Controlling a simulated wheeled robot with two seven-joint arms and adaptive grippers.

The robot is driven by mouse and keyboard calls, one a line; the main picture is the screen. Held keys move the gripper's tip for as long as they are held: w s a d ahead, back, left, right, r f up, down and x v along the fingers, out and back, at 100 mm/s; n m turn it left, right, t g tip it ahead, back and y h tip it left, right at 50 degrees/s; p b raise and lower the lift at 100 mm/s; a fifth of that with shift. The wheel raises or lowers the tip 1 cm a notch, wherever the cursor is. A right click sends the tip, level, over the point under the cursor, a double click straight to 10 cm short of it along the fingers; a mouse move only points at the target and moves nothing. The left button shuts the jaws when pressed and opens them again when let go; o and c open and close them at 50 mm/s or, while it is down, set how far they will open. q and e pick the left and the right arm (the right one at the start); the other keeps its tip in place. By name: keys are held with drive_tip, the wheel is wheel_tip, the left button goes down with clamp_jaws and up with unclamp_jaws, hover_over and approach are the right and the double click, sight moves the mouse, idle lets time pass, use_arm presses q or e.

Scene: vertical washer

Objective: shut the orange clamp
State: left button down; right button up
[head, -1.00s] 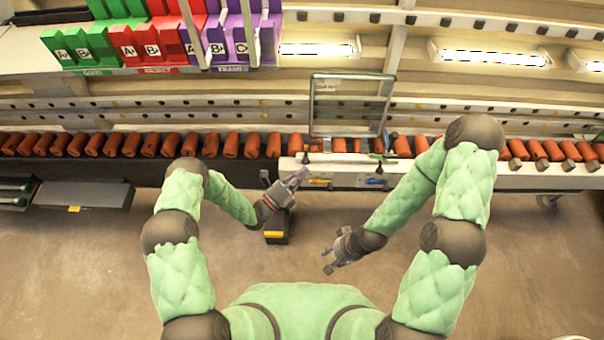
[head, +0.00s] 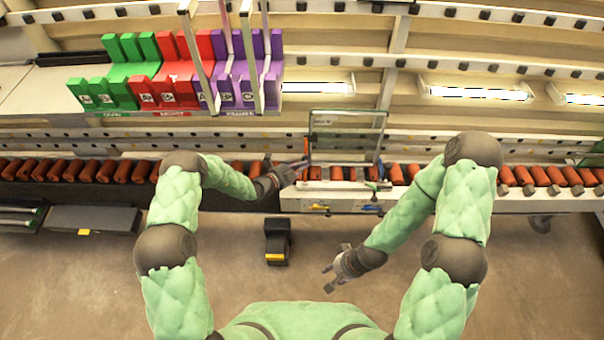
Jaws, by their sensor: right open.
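I cannot single out the orange clamp with certainty. A small yellow-orange piece (head: 319,207) sits on the front edge of the white station (head: 345,194), left of a blue piece (head: 371,208). My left gripper (head: 295,169) is at the station's left end, close to the left edge of the upright clear panel (head: 345,143). Its fingers are small against the orange parts behind, and their opening is unclear. My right gripper (head: 328,279) is open and empty over the floor, well in front of the station.
A row of orange cylinders (head: 105,171) lies along the conveyor behind the station. Green, red and purple bins (head: 165,88) stand at the back left. A black box with a yellow label (head: 277,242) is on the floor. The floor around my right gripper is clear.

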use_arm(q)
drive_tip(key=shift+w+a+r+b, duration=0.1)
drive_tip(key=shift+w+r+b, duration=0.1)
drive_tip(key=shift+w, duration=0.45)
drive_tip(key=shift+w+a+r+b, duration=0.1)
drive_tip(key=shift+w+r+b, duration=0.1)
drive_tip(key=shift+w, duration=0.45)
use_arm(e)
drive_tip(key=shift+s+a+f, duration=0.1)
drive_tip(key=shift+s+f, duration=0.1)
drive_tip(key=shift+f, duration=0.25)
use_arm(q)
drive_tip(key=shift+w+r, duration=0.1)
drive_tip(key=shift+r, duration=0.05)
use_arm(e)
drive_tip(key=shift+r, duration=0.1)
use_arm(q)
drive_tip(key=s+a+r+p, duration=0.4)
drive_tip(key=s+a, duration=0.2)
drive_tip(key=s, duration=0.4)
drive_tip(key=shift+s+a+r, duration=0.2)
drive_tip(key=shift+s+a, duration=0.15)
drive_tip(key=shift+a, duration=0.05)
use_arm(e)
drive_tip(key=r, duration=0.1)
drive_tip(key=s+d+r, duration=0.1)
drive_tip(key=r, duration=0.2)
drive_tip(key=shift+s+d, duration=0.3)
drive_tip(key=shift+d, duration=0.1)
